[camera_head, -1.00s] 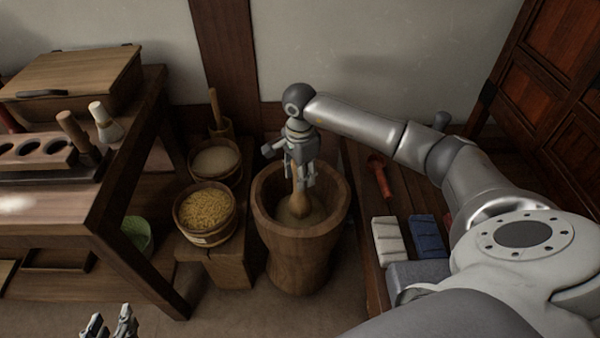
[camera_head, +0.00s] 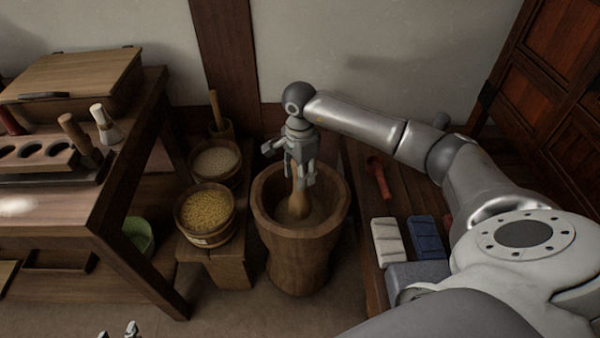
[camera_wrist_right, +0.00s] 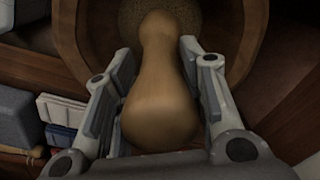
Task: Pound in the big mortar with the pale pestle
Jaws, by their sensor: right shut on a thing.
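The big mortar (camera_head: 305,250) is a tall wooden tub standing on the floor in the middle of the head view. The pale pestle (camera_head: 299,204) stands nearly upright inside it, its lower end down near the grainy contents. My right gripper (camera_head: 301,182) is above the mortar's mouth, shut on the pestle. In the right wrist view the pestle (camera_wrist_right: 160,90) lies between the two fingers, with the mortar's rim (camera_wrist_right: 262,30) around it. My left gripper (camera_head: 118,333) shows only as fingertips at the bottom edge; its opening is unclear.
Two tubs of grain, one yellow (camera_head: 207,211) and one pale (camera_head: 215,160), stand left of the mortar. A wooden bench (camera_head: 70,210) is further left. A low shelf to the right holds a red tool (camera_head: 379,178), a white cloth (camera_head: 387,242) and a blue cloth (camera_head: 425,238).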

